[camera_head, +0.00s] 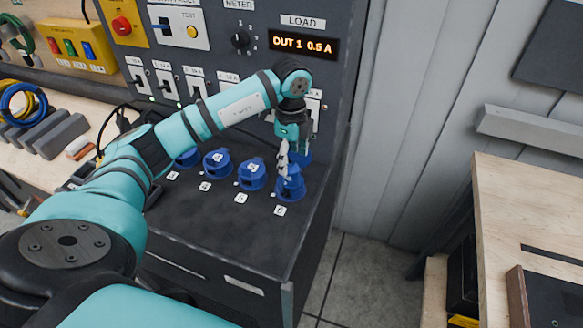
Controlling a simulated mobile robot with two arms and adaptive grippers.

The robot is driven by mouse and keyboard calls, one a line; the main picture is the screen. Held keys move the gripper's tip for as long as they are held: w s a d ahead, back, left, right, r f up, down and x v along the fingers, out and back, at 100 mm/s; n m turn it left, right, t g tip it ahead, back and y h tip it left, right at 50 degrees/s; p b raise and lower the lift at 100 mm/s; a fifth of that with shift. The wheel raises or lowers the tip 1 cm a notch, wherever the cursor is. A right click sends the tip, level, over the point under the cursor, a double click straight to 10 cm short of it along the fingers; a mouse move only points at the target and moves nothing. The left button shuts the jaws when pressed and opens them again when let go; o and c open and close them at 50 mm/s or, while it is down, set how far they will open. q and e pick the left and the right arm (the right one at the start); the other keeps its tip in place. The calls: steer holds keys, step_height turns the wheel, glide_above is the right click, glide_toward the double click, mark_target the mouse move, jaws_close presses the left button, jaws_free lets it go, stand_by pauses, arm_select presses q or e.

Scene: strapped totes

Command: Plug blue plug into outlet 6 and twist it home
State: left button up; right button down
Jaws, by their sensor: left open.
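Outlet 6 (290,194) is the rightmost blue outlet on the dark bench top, by the label 6. My left gripper (286,171) points down right over it, its fingers open at the top of the blue parts there. A raised blue part (304,157) shows just behind the fingers; it may be the outlet's lid. The fingers partly cover this spot, so I cannot tell the blue plug from the outlet, nor how far it is seated or turned. My right gripper is out of view.
Blue outlets 5 (252,174) and 4 (217,163) stand close to the left, lids down. Behind is an upright panel with switches and a lit display (303,43) reading OUT 1 0.5 A. A wooden table (520,215) stands at right, beyond a floor gap.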

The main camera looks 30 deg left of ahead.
mark_target(291, 172)
arm_select(q)
step_height(291, 172, down, 3)
steer(key=shift+s+r+p, duration=0.1)
steer(key=shift+s+p, duration=0.05)
steer(key=shift+p, duration=0.2)
step_height(291, 172, down, 3)
steer(key=shift+r, duration=0.2)
steer(key=shift+f, duration=0.15)
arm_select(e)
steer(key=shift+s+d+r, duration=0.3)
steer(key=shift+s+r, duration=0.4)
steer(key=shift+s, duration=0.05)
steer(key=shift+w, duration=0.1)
arm_select(q)
steer(key=c, duration=1.4)
steer(key=shift+o, duration=0.2)
steer(key=shift+m, duration=0.6)
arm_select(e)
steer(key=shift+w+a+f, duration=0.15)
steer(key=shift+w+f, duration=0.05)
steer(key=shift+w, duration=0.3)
